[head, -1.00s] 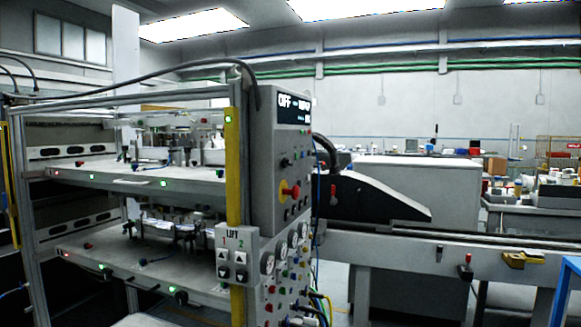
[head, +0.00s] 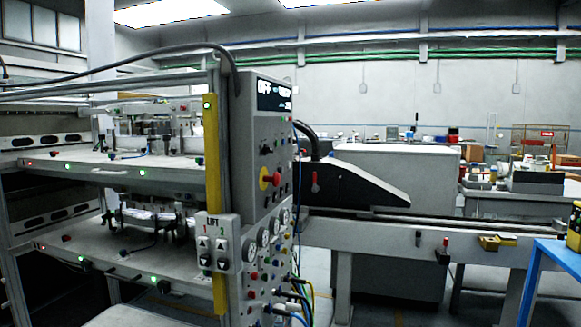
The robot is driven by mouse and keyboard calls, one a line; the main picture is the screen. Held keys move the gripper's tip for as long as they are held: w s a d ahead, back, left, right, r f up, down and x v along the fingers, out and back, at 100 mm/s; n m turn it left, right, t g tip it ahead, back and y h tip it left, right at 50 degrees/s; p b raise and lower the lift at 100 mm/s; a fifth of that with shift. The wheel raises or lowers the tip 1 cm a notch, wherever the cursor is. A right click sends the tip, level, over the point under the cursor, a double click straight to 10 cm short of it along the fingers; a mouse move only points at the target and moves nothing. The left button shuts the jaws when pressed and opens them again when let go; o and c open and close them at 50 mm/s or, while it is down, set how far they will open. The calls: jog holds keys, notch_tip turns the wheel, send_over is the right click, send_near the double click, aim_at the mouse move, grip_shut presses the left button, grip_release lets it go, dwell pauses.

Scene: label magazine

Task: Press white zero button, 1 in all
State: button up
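A grey control cabinet (head: 255,125) stands left of centre, its panel seen at a slant. It carries a lit display (head: 274,95) that reads OFF, dark knobs, and a red emergency knob (head: 272,180) on a yellow base. Below are gauges (head: 262,238) and small coloured buttons (head: 253,277). A LIFT box (head: 216,243) has white up-arrow and dark down-arrow buttons under 1 and 2. I cannot pick out a white button marked zero; the markings are too small. My gripper is not in view.
Left of the cabinet, a metal frame holds two shelves (head: 100,165) with fixtures and lit green buttons. Cables hang at the panel's lower right. A conveyor rail (head: 400,228) runs right. A blue table (head: 560,255) stands at the right edge.

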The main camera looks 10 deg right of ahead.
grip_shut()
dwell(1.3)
